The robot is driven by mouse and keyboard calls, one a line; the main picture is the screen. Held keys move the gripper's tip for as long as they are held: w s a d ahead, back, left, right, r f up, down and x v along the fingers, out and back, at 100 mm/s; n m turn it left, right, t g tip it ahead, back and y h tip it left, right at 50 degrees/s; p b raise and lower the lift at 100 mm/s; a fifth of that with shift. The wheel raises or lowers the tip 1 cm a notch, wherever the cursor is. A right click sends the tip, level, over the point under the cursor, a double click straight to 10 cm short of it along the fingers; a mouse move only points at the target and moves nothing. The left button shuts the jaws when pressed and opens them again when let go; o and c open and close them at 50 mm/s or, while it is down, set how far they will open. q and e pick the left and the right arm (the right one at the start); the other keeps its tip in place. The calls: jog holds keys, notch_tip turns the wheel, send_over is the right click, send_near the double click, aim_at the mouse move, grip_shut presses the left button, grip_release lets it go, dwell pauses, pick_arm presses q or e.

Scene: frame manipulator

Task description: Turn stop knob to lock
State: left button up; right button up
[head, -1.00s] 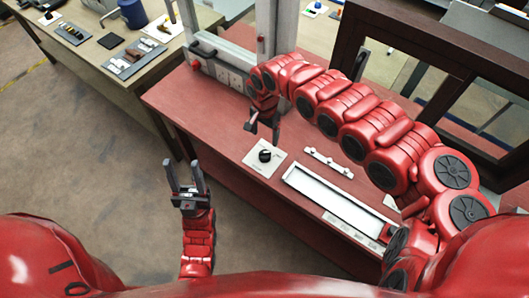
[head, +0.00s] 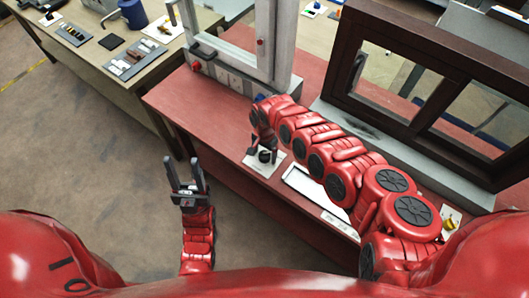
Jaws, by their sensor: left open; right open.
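The stop knob (head: 264,156) is a small black round knob on a white square plate (head: 258,167), set on the red tabletop near its front edge. My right gripper (head: 262,152) is at the knob, pointing down, with its dark fingers open and one on either side of it in the picture. I cannot tell whether the fingers touch the knob. My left gripper (head: 187,172) is open and empty, pointing up over the floor, left of the red table.
The red table (head: 200,110) carries a grey metal frame (head: 262,50) and a dark brown window-like frame (head: 430,80) at the back right. A white tray (head: 303,184) lies right of the knob, partly behind my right arm. A wooden bench (head: 120,65) with tools stands at the left.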

grip_shut()
